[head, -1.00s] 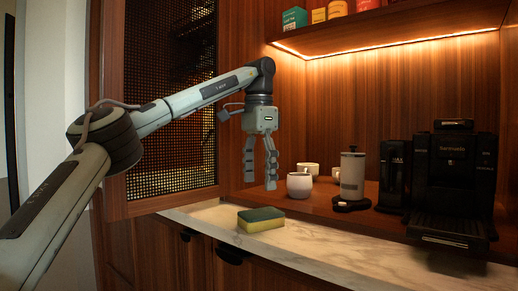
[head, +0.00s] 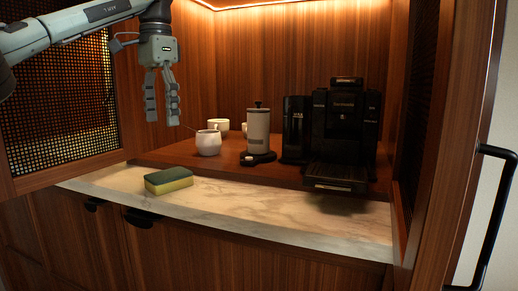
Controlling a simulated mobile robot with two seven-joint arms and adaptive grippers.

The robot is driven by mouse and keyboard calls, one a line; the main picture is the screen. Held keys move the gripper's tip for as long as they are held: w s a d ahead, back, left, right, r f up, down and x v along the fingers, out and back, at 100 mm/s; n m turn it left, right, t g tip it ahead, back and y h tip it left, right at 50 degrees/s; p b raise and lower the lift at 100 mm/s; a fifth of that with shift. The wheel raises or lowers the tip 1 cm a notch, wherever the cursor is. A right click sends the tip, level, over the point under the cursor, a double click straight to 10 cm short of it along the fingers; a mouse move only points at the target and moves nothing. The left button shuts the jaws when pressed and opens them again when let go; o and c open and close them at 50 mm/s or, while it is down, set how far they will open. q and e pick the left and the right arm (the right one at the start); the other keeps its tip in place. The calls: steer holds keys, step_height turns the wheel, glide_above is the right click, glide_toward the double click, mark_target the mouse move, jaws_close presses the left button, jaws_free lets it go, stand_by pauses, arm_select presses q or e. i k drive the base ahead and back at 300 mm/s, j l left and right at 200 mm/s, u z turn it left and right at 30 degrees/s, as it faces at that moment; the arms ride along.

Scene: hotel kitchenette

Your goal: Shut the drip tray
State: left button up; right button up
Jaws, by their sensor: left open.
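The black coffee machine (head: 345,125) stands on the wooden shelf at the right of the niche. Its drip tray (head: 336,177) sticks out at the bottom front, past the shelf's front edge and over the marble counter. My left gripper (head: 162,122) hangs fingers down at the upper left, open and empty. It is well to the left of the drip tray and touches nothing that I can see. My right gripper is not in view.
A white sugar pot (head: 208,142), a cup (head: 218,125) and a grey press (head: 258,130) stand left of the machine. A sponge (head: 168,180) lies on the marble counter (head: 270,205). A door with a black handle (head: 493,210) stands at the right.

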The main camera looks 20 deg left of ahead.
mark_target(352, 179)
steer(key=k, duration=1)
